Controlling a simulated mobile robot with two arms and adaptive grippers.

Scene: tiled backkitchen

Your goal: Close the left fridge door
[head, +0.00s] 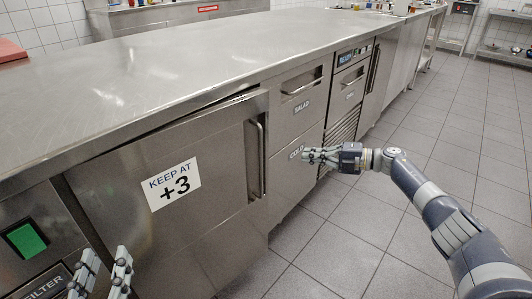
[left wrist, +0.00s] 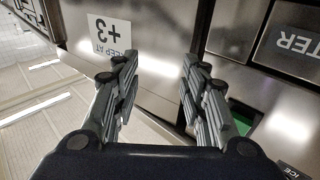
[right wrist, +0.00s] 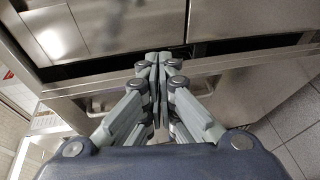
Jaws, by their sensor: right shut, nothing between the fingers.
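The left fridge door (head: 215,215) is a steel panel with a "KEEP AT +3" label (head: 174,184) and a vertical handle (head: 257,160) at its right edge. It stands slightly ajar, with a dark gap along its top and its handle side out from the cabinet. The door also shows in the left wrist view (left wrist: 160,25), with its label upside down. My left gripper (head: 102,272) is open and empty, low in front of the door's left part. My right gripper (head: 308,155) is shut and empty, right of the handle, before the drawers; its closed fingertips show in the right wrist view (right wrist: 158,62).
Right of the door are drawers (head: 300,105) marked "SALAD" and "COLD". A filter panel with a green square (head: 26,240) is at the left. The steel worktop (head: 200,60) runs above. The tiled floor (head: 340,240) is clear in front.

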